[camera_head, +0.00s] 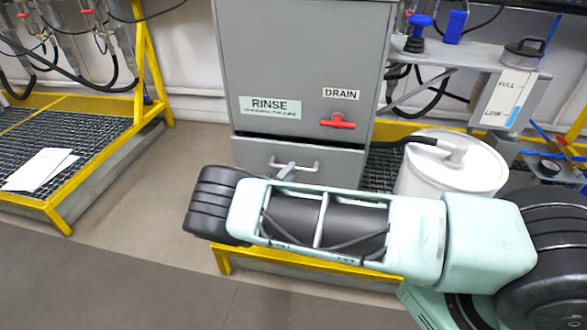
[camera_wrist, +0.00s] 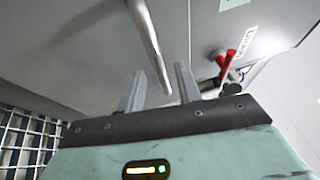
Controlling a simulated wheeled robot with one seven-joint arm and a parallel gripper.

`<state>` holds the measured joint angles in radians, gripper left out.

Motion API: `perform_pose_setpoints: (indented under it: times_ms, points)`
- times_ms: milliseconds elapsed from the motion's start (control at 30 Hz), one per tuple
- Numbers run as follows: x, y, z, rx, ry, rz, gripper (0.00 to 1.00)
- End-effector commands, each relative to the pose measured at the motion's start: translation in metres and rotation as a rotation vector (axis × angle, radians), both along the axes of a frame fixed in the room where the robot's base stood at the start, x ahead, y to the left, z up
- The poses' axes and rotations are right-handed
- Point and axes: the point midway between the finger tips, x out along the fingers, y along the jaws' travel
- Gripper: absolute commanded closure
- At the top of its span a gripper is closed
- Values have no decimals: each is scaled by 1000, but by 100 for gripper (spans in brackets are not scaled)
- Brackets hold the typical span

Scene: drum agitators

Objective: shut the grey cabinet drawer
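The grey cabinet (camera_head: 300,60) stands at the back centre in the head view, with RINSE and DRAIN labels and a red valve handle. Its drawer (camera_head: 250,154) is below, under a dark gap; I cannot tell how far it stands out. A light metal bar handle (camera_head: 308,166) is on the drawer front. My gripper (camera_head: 285,172) is at the left part of this handle, mostly hidden by my arm. In the wrist view my gripper (camera_wrist: 160,72) has its two fingers apart, with the handle (camera_wrist: 150,38) running between them in the picture. I cannot tell if they touch it.
A white drum (camera_head: 455,170) with a black hose stands right of the cabinet. A yellow-edged platform (camera_head: 235,262) lies below my arm. Another yellow-framed grating (camera_head: 75,135) with papers is at left. The floor (camera_head: 110,240) between is clear.

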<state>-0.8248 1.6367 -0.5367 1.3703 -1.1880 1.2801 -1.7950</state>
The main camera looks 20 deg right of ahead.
Motion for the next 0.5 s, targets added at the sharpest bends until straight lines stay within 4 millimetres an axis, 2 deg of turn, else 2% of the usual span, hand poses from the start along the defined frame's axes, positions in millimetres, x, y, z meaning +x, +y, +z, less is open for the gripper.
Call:
perform_pose_setpoints:
  times_ms: [200, 500]
  points:
    - [12, -21, 4, 1, -1, 0, 66]
    - [15, -25, 5, 0, -1, 1, 66]
